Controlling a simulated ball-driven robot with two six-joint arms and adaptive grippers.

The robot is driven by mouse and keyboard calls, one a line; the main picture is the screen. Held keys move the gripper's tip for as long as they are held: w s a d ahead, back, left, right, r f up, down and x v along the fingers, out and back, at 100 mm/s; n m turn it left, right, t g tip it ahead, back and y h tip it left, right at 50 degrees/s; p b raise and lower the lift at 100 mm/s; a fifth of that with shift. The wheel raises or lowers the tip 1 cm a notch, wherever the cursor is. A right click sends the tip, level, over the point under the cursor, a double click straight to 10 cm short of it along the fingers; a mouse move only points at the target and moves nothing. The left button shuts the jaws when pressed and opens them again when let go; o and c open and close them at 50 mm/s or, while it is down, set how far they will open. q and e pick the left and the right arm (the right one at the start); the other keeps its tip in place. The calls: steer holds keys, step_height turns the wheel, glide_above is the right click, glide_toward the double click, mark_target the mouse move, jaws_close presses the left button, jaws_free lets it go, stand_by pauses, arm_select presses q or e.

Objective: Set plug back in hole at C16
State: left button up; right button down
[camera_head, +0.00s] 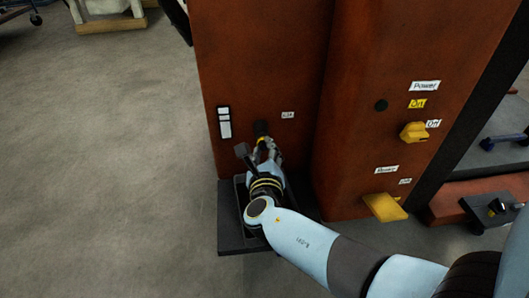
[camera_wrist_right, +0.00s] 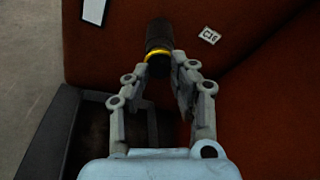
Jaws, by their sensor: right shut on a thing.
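The plug (camera_head: 261,128) is a black cylinder with a yellow ring, at the red cabinet face to the left of the C16 label (camera_head: 288,115). It also shows in the right wrist view (camera_wrist_right: 158,36), with the C16 label (camera_wrist_right: 209,35) to its right. My right gripper (camera_head: 268,147) is shut on the plug near its yellow ring. The plug's far end points at the red panel (camera_wrist_right: 240,85). The hole is hidden, and I cannot tell whether the plug touches or enters it. My left gripper is not in view.
A dark open tray (camera_head: 230,232) stands below the gripper at the cabinet's foot. A white-marked strip (camera_head: 224,122) is on the panel to the left. Yellow power switches (camera_head: 413,132) and (camera_head: 384,207) stick out on the right cabinet.

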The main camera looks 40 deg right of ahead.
stand_by(0.4)
steer(key=shift+d+f+m+y+b, duration=0.15)
steer(key=shift+m+y+b, duration=0.35)
steer(key=shift+m, duration=0.6)
steer(key=c, duration=1)
jaws_free()
steer(key=shift+r, duration=0.2)
steer(key=shift+c, duration=0.2)
